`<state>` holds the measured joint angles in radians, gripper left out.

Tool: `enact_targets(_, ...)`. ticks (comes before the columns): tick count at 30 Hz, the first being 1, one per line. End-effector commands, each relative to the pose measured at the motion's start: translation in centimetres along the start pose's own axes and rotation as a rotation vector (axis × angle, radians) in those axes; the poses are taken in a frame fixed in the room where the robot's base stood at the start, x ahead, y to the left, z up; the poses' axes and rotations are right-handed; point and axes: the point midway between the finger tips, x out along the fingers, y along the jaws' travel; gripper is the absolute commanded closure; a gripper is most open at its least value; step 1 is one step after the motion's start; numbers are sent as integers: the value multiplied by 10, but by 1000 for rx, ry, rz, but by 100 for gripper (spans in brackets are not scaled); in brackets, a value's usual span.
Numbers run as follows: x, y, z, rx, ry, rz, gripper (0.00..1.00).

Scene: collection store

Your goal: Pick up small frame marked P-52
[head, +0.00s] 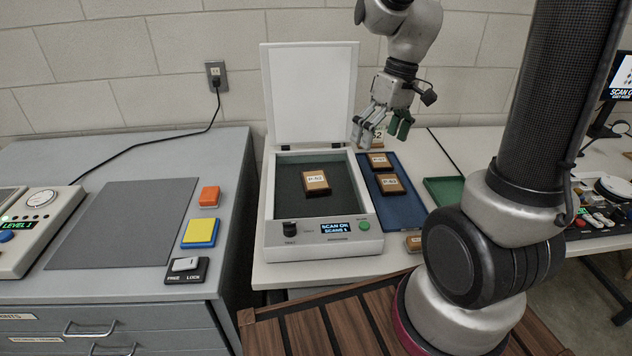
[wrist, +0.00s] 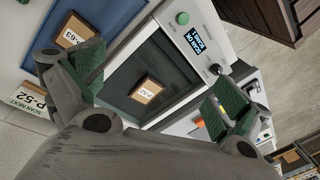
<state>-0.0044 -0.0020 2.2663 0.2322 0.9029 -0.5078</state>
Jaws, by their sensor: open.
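A small brown frame (head: 316,182) with a pale label lies on the dark glass of the open scanner (head: 279,242); the label seems to read P-52, though the middle digit is blurred. The same frame shows in the wrist view (wrist: 147,90), between and beyond my fingers. Two similar brown frames, a far one (head: 380,161) and a nearer one (head: 389,184), lie on the blue tray (head: 404,212); one reads P-63 in the wrist view (wrist: 75,36). My gripper (head: 382,132) is open and empty, above the back of the tray, up and right of the scanner frame.
The scanner's white lid (head: 312,95) stands upright behind its bed. A card reading SCAN NEXT P-52 (wrist: 35,100) stands by the tray. A green tray (head: 444,190) lies to the right. A grey cabinet (head: 110,275) with coloured blocks and a control box is at left.

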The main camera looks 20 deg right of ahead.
Motion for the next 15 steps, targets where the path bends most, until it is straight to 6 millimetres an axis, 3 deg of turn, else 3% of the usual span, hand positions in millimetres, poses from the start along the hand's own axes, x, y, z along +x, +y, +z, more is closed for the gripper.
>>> enact_targets(6,76,12,-78,-384,19,-122,0)
enact_targets(9,103,16,-110,-614,76,-143,0)
enact_targets(15,121,19,-145,-975,175,-116,0)
